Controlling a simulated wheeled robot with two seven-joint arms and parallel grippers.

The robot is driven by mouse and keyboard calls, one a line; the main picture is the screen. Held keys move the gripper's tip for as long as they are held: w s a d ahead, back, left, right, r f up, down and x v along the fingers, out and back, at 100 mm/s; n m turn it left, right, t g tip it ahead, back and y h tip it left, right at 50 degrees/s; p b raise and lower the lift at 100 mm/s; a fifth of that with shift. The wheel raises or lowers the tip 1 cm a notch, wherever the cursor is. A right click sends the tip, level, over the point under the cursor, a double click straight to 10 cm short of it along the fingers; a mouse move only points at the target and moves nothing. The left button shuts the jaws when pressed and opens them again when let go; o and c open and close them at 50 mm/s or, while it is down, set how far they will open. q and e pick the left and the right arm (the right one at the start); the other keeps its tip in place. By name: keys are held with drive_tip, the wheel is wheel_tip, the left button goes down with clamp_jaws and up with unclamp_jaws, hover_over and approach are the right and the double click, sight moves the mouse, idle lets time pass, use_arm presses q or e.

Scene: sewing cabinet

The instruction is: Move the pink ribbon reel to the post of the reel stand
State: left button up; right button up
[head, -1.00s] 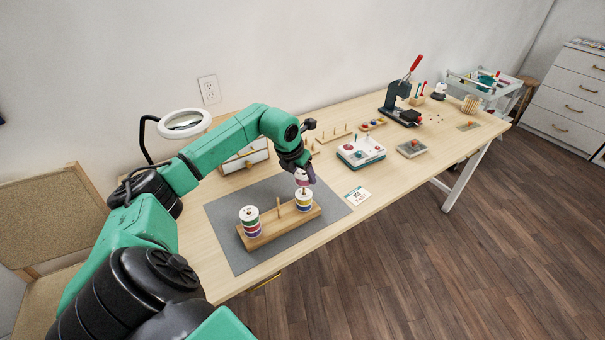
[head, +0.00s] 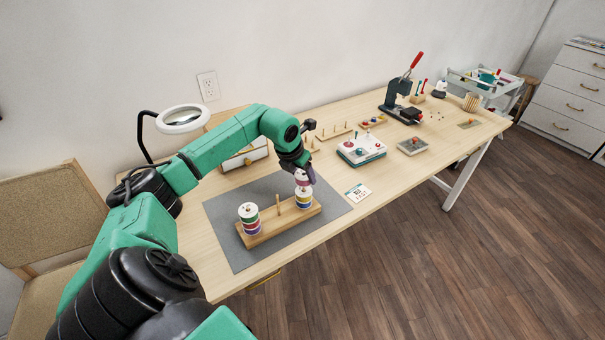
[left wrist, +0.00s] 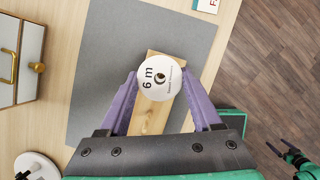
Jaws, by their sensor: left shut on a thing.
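The pink ribbon reel (head: 302,182) is in my left gripper (head: 304,176), over the right end of the wooden reel stand (head: 277,230). It sits just above or on the right-hand reel stack (head: 304,200), in line with it; contact is unclear. In the left wrist view, the reel's white "6 m" face (left wrist: 158,78) lies between the purple fingers, with its centre hole facing me. The stand's middle post (head: 278,206) is bare. A left stack (head: 250,220) of several reels covers the left post. A small dark shape, apparently my right gripper (left wrist: 281,147), shows over the floor.
The stand lies on a grey mat (head: 232,258). A ring-lamp magnifier (head: 183,119) and a small drawer box (head: 244,157) stand behind. A card (head: 358,193) lies right of the mat, and a white-and-teal device (head: 361,151) stands beyond it.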

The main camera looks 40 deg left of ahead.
use_arm(q)
drive_tip(key=shift+f, duration=0.2)
drive_tip(key=shift+f+b, duration=1.1)
drive_tip(key=shift+f, duration=0.15)
drive_tip(key=o, duration=1.4)
drive_tip(key=shift+r, duration=0.1)
drive_tip(key=b+v, duration=0.2)
drive_tip(key=v, duration=1.2)
drive_tip(key=shift+r, duration=0.2)
